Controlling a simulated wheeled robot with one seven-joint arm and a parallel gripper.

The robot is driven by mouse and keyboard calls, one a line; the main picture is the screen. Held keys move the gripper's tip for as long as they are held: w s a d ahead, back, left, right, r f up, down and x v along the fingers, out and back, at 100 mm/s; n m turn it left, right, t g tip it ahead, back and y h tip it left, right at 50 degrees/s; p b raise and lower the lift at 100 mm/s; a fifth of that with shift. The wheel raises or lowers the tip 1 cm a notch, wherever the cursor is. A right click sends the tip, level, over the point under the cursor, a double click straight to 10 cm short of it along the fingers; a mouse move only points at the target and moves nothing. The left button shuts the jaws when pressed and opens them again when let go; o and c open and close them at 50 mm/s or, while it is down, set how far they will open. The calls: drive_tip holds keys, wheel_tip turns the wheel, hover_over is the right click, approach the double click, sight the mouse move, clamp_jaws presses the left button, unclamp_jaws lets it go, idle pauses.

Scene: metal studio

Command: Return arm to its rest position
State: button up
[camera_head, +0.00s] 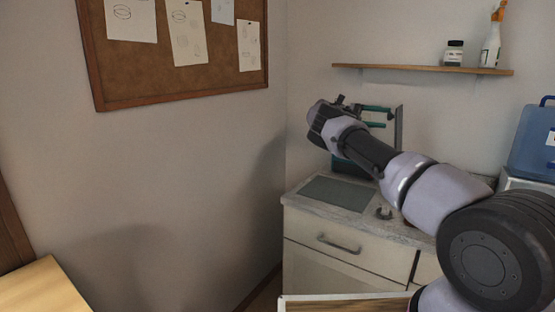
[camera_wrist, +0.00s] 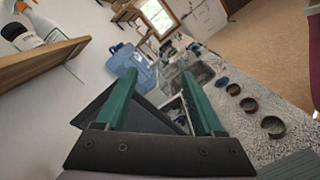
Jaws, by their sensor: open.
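My arm reaches from the lower right of the head view toward the counter in the corner. My gripper (camera_head: 389,118) is at its far end, above the counter, with two green fingers pointing right. In the wrist view my gripper (camera_wrist: 159,75) has its green fingers spread well apart. Nothing is held between them. A dark slanted panel (camera_wrist: 140,117) shows behind and between the fingers; I cannot tell if they touch it.
A wooden shelf (camera_head: 420,69) with a spray bottle (camera_head: 490,45) and a jar (camera_head: 453,54) is above the gripper. The counter (camera_head: 350,219) holds a grey-green mat (camera_head: 338,193) and several dark rings (camera_wrist: 249,104). A blue container (camera_head: 535,140) stands at right.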

drive_tip(key=s+d+r+m+y, duration=0.1)
drive_tip(key=s+d+r+y, duration=0.4)
drive_tip(key=s+d+r, duration=0.4)
drive_tip(key=s+d+t+y, duration=0.5)
drive_tip(key=s, duration=0.4)
drive_tip(key=s+a+r+m+t+y, duration=0.2)
drive_tip(key=s+a+m+t+y, duration=0.2)
drive_tip(key=s+a+t, duration=0.9)
drive_tip(key=s+a+y, duration=0.2)
drive_tip(key=s+a, duration=0.7)
drive_tip(key=a, duration=0.4)
drive_tip(key=shift+s+m+y, duration=0.3)
drive_tip(key=shift+s+m, duration=0.1)
